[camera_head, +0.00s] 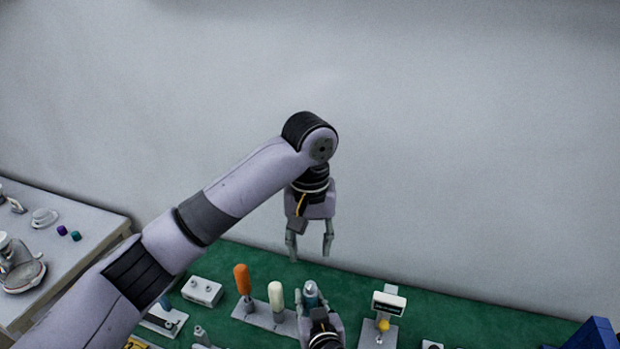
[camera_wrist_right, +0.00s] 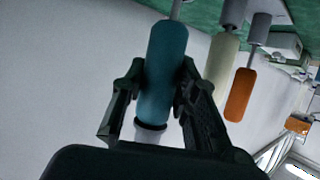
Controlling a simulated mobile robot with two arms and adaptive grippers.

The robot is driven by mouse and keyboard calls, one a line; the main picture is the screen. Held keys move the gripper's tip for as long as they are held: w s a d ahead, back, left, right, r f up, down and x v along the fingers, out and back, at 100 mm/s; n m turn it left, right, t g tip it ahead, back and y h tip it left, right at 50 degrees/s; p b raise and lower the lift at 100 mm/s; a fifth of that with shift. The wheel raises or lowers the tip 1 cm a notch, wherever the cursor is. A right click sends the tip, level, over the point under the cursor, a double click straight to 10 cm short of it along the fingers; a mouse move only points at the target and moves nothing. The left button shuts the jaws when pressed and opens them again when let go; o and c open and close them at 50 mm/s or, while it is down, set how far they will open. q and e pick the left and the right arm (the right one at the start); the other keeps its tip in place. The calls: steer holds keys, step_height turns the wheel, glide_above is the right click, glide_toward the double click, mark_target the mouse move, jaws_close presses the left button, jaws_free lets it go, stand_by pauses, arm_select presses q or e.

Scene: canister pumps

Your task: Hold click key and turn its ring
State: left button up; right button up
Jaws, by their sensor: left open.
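The click key, a teal handle (camera_head: 313,301) with a pale grey end (camera_head: 311,287), stands upright at the right end of a grey rack (camera_head: 263,316) in the head view. In the right wrist view the teal handle (camera_wrist_right: 165,75) has a dark band and a pale collar (camera_wrist_right: 150,134) at its near end, likely the ring. My right gripper (camera_head: 312,298) has its fingers against both sides of the handle; its fingers (camera_wrist_right: 162,80) also show in the right wrist view. My left gripper (camera_head: 310,250) is open and empty, pointing down above and behind the key, apart from it.
An orange handle (camera_head: 242,280) and a cream handle (camera_head: 275,296) stand left of the key. A stand with a yellow knob (camera_head: 383,325) is to the right. A white block (camera_head: 202,291) lies left on the green mat (camera_head: 450,307). A blue bin (camera_head: 592,335) stands far right.

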steer(key=o, duration=0.4)
